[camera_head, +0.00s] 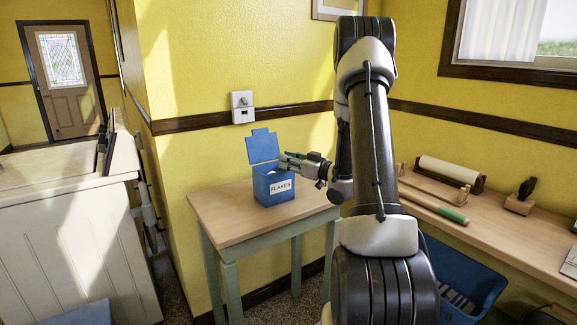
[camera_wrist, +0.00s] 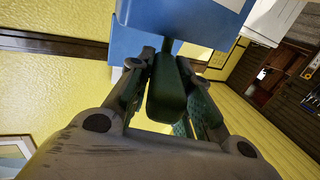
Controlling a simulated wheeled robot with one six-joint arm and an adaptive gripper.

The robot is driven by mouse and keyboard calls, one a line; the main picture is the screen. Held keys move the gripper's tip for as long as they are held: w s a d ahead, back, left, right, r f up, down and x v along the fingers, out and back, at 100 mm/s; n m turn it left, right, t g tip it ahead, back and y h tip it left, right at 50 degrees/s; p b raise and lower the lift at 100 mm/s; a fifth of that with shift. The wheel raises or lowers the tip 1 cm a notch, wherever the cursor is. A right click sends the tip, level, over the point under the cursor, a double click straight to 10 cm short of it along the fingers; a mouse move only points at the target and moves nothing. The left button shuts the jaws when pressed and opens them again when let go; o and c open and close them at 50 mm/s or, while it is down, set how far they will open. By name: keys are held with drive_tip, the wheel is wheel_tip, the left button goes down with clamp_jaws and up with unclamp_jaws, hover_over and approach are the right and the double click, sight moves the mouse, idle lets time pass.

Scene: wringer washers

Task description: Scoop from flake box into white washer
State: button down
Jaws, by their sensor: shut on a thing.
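The blue flake box (camera_head: 273,188), labelled FLAKES, stands on a small wooden table with its lid (camera_head: 262,146) raised. My gripper (camera_head: 286,162) is over the box's open top, reaching in from the right. In the wrist view my gripper (camera_wrist: 167,62) is shut on the dark green handle of the scoop (camera_wrist: 166,95). The blue box (camera_wrist: 138,45) lies just beyond the fingers. The scoop's bowl is hidden, so I cannot tell whether it holds flakes. A large white unit (camera_head: 70,245) stands at the left; I cannot tell whether it is the white washer.
The small table (camera_head: 228,222) is bare around the box. A wall switch (camera_head: 243,106) is above it. On the right, a wooden bench (camera_head: 505,228) carries a paper roll (camera_head: 448,170) and a green-handled tool (camera_head: 440,210); a blue basket (camera_head: 455,285) is below.

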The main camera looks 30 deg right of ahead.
drive_tip(key=shift+r, duration=4.35)
wheel_tip(320, 180, up, 4)
wheel_tip(320, 180, down, 4)
drive_tip(key=shift+s+a+f, duration=0.1)
drive_tip(key=shift+s+a, duration=0.05)
drive_tip(key=shift+w+d+f, duration=0.2)
drive_tip(key=shift+w+d, duration=0.1)
drive_tip(key=shift+w, duration=0.15)
drive_tip(key=shift+s+a+r, duration=0.25)
drive_tip(key=shift+s+r, duration=0.2)
drive_tip(key=shift+w+d+f, duration=0.1)
drive_tip(key=shift+w+f, duration=0.15)
drive_tip(key=shift+s+r, duration=0.1)
